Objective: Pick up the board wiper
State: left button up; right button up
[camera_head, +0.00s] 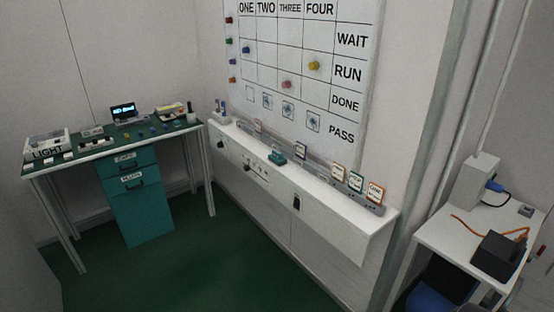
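A small teal block with a darker lower part, which looks like the board wiper (276,158), lies on the long white ledge (315,185) below the whiteboard. The whiteboard (325,83) hangs on the wall above, with a grid lettered ONE to FOUR and WAIT, RUN, DONE, PASS. Neither of my grippers is in view.
Several small cards (355,181) stand in a grey rail at the ledge's back. A green-topped bench (75,153) with teal drawers (141,207) stands left. A white table (456,232) with a black box (494,254) stands right. The green floor (215,275) before the ledge is clear.

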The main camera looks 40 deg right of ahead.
aim_at(276, 157)
jog(key=z, duration=1.6)
